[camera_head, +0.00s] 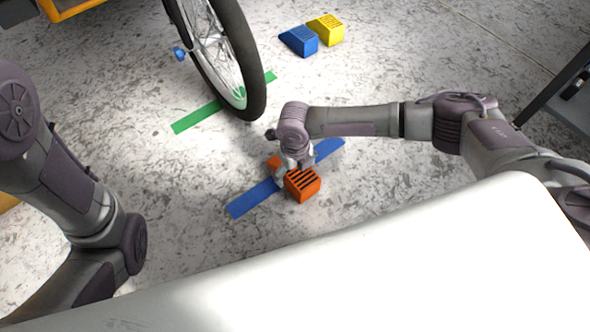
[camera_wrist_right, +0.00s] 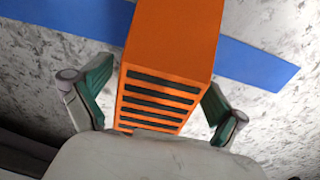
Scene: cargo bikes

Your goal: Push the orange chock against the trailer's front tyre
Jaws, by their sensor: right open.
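The orange chock (camera_head: 303,185) sits on the floor across the blue tape strip, partly hidden by my right gripper in the head view. In the right wrist view the chock (camera_wrist_right: 170,60) lies between my right gripper's two green-padded fingers (camera_wrist_right: 157,98). The fingers are spread, with a gap visible at least on the right side. My right gripper (camera_head: 288,172) is low over the chock in the head view. The black front tyre (camera_head: 250,75) stands above the chock in the picture, apart from it. My left arm is at the left, its gripper out of view.
A blue tape strip (camera_head: 245,203) runs under the chock and a green tape strip (camera_head: 195,118) runs by the tyre. A blue chock (camera_head: 299,41) and a yellow chock (camera_head: 327,29) stand right of the wheel. A dark frame (camera_head: 560,85) is at the right edge.

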